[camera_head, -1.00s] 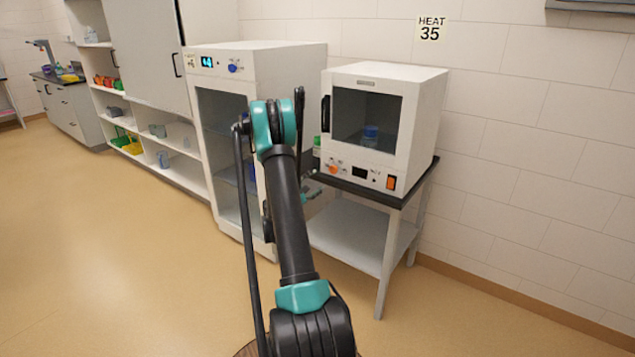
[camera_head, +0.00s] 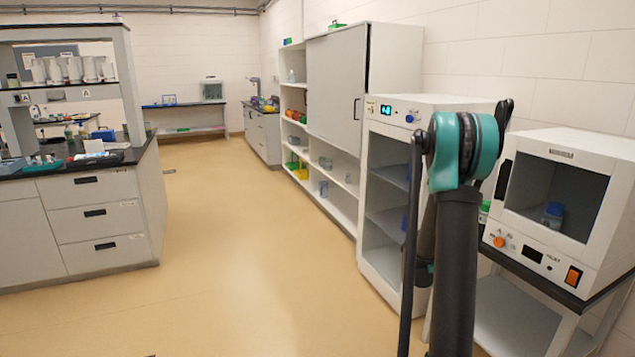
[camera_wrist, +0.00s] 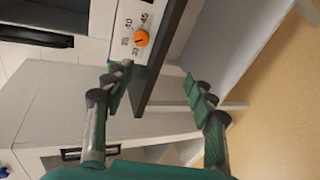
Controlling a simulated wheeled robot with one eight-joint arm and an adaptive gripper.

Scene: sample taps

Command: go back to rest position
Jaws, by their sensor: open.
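My gripper (camera_wrist: 158,88) shows in the wrist view with its two green-and-grey fingers spread apart and nothing between them. Beyond the fingers, the wrist view shows the dark table edge (camera_wrist: 160,55) and the orange knob (camera_wrist: 142,38) of the small oven. In the head view my raised arm stands in front of the tall glass-fronted cabinet (camera_head: 385,235), and my gripper is hidden behind it.
A drawer bench (camera_head: 100,215) with a shelf stands at the left. Open shelves (camera_head: 330,180) with bins line the right wall. The floor (camera_head: 235,235) between them is clear. The oven stands on a dark-topped table (camera_head: 510,310) close to my arm.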

